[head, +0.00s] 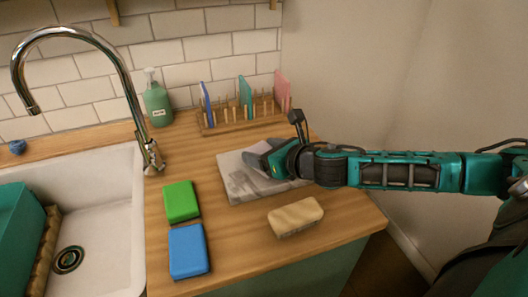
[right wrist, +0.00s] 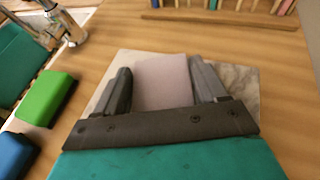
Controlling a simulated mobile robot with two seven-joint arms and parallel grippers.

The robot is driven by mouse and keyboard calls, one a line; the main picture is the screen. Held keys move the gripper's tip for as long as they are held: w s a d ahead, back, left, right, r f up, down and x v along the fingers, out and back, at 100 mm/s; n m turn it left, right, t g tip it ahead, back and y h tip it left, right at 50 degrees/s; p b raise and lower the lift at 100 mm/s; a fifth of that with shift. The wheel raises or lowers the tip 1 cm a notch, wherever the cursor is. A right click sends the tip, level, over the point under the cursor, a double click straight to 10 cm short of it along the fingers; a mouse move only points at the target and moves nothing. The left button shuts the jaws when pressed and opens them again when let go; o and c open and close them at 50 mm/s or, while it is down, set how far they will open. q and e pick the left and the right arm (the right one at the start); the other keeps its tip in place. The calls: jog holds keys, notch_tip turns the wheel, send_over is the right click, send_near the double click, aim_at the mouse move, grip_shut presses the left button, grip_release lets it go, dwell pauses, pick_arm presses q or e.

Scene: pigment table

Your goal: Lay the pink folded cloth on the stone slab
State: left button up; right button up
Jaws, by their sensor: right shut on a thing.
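The stone slab (head: 240,187) is a grey, marbled flat rectangle on the wooden counter. My right gripper (head: 261,157) is over the slab, pointing left. It is shut on the pale pink folded cloth (right wrist: 163,82), which shows between the two fingers in the right wrist view. In the head view only a small pale part of the cloth (head: 259,147) shows; my gripper hides the rest. The slab (right wrist: 245,80) shows around the cloth in the right wrist view. I cannot tell whether the cloth touches the slab. My left gripper is not in view.
A green block (head: 181,201), a blue block (head: 188,251) and a beige sponge-like block (head: 295,217) lie near the slab. A wooden rack (head: 240,124) with upright coloured pieces stands behind. The sink (head: 100,210), faucet (head: 120,65) and green bottle (head: 157,103) are left.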

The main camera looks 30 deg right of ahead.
jog(key=shift+f, duration=0.1)
jog(key=o, duration=1)
jog(key=shift+o, duration=0.2)
jog(key=shift+r, duration=0.2)
jog(key=shift+s+d, duration=0.1)
jog(key=shift+s, duration=0.2)
jog(key=v, duration=1.1)
jog(key=shift+s, duration=0.15)
jog(key=shift+r, duration=0.15)
